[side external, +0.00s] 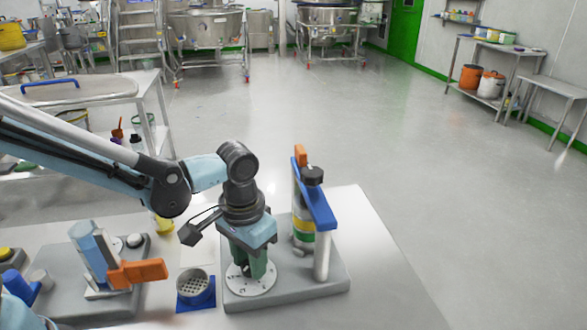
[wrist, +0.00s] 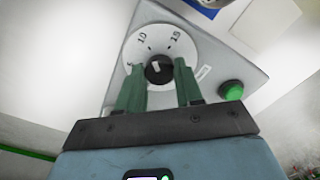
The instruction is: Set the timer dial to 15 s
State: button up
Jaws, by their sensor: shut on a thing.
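The timer dial is a white round face (side external: 250,285) with dark marks on a grey base. In the wrist view the dial face (wrist: 158,40) shows 10 at upper left and 15 at upper right. The black knob (wrist: 159,72) sits at its centre, with a white mark that seems to point up and slightly left, nearer 10 than 15. My gripper (side external: 258,268) points down over the dial. Its green fingers (wrist: 160,66) are shut on the knob, one on each side. In the side view the knob is hidden by the fingers.
A green button (wrist: 231,91) is beside the dial. On the same grey base (side external: 295,288) stands a blue-topped fixture (side external: 316,200) close right of my gripper. A blue holder with a perforated cup (side external: 194,285) is to the left. The right table top is clear.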

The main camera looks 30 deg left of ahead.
jog(key=m, duration=0.4)
jog(key=shift+m, duration=0.3)
jog(key=m, duration=0.4)
jog(key=shift+m, duration=0.3)
jog(key=o, duration=1)
jog(key=shift+o, duration=0.2)
jog(key=shift+r, duration=0.1)
notch_tip(320, 180, up, 12)
